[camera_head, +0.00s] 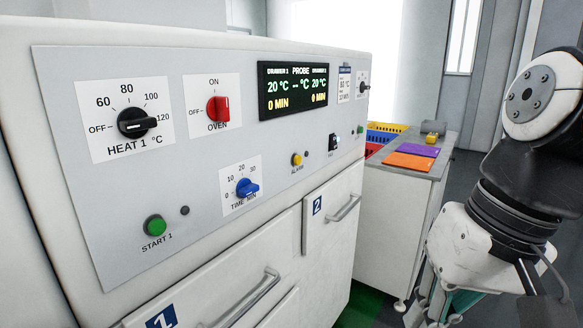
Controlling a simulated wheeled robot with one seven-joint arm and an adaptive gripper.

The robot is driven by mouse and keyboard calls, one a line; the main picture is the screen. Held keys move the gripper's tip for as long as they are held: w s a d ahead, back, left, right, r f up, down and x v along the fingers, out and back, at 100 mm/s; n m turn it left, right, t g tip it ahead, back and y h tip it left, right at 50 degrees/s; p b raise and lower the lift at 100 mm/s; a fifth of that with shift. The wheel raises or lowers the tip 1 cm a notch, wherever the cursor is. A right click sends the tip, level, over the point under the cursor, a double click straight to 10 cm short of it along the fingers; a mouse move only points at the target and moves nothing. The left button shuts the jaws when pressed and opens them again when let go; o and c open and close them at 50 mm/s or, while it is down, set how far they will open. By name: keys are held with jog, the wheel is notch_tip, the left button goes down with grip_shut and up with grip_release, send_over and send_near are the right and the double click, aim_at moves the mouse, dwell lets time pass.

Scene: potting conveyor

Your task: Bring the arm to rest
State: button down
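My arm (500,225) stands at the right edge of the head view, folded and bent downward, with black and white links. My gripper (438,312) hangs at the lower right, partly cut off by the bottom edge. Its fingertips are not clearly visible, so I cannot tell whether it is open or shut. A teal patch shows beside it, and I cannot tell what it is. The arm appears apart from the white oven cabinet (215,165) on the left.
The cabinet has a black heat knob (137,122), red oven switch (218,109), blue timer knob (247,187), green start button (155,226) and shut drawers with protruding handles (345,208). Behind stands a side counter (395,215) with orange and purple mats and coloured crates.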

jog(key=s+d+f+h, duration=0.3)
jog(key=s+d+f, duration=0.2)
jog(key=s, duration=0.3)
notch_tip(320, 180, up, 15)
jog(key=t+p, duration=0.3)
jog(key=p, duration=1)
jog(key=shift+n, duration=0.3)
jog(key=shift+r, duration=0.1)
